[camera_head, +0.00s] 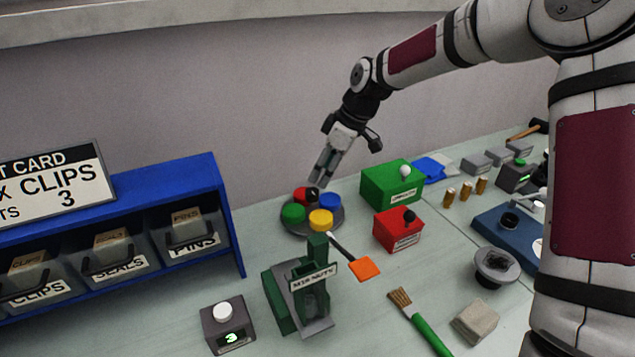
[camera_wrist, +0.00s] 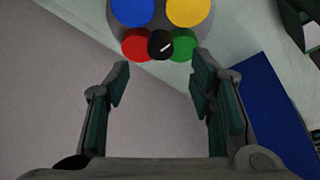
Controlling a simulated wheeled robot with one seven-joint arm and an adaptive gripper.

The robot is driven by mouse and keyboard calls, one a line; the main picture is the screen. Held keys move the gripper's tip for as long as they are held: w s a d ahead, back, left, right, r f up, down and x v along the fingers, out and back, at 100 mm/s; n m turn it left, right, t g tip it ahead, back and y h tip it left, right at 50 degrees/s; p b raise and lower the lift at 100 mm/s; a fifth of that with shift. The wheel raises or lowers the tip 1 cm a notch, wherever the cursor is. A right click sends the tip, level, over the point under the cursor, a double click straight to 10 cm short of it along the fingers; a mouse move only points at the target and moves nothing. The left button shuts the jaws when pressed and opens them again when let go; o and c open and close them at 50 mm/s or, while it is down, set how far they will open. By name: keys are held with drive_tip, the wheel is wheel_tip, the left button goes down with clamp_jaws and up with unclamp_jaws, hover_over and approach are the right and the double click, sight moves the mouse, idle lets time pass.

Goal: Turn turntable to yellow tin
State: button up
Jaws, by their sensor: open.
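The turntable (camera_head: 295,228) is a dark grey disc near the back wall, left of the green box. It bears a yellow tin (camera_head: 321,219) at the front, a green tin (camera_head: 293,213) at the left, a blue tin (camera_head: 330,201) at the right and a red tin (camera_head: 300,194) at the back. A black knob with a white mark (camera_wrist: 160,44) shows between the red tin (camera_wrist: 136,44) and green tin (camera_wrist: 183,48) in the wrist view. The yellow tin (camera_wrist: 190,11) is beyond them. My gripper (camera_head: 318,183) is open and empty, its fingertips close to the knob and red tin.
A green box (camera_head: 392,186) and a red box (camera_head: 398,230) stand right of the turntable. A green M16 nuts dispenser (camera_head: 300,290) and an orange-bladed tool (camera_head: 364,268) are in front. A blue bin rack (camera_head: 227,215) stands left. The wall is close behind.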

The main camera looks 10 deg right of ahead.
drive_tip(key=shift+v, duration=2.35)
drive_tip(key=shift+r, duration=0.1)
drive_tip(key=s+d+r+m+h, duration=0.25)
drive_tip(key=s+r, duration=0.25)
drive_tip(key=s, duration=0.6)
drive_tip(key=s+d+r+m+h, duration=0.2)
drive_tip(key=s+r+m, duration=0.2)
drive_tip(key=s, duration=0.7)
drive_tip(key=s+d+m+t, duration=0.2)
drive_tip(key=s+m, duration=0.4)
drive_tip(key=s, duration=1)
drive_tip(key=shift+d+f, duration=0.25)
drive_tip(key=shift+d, duration=0.3)
drive_tip(key=shift+y, duration=0.25)
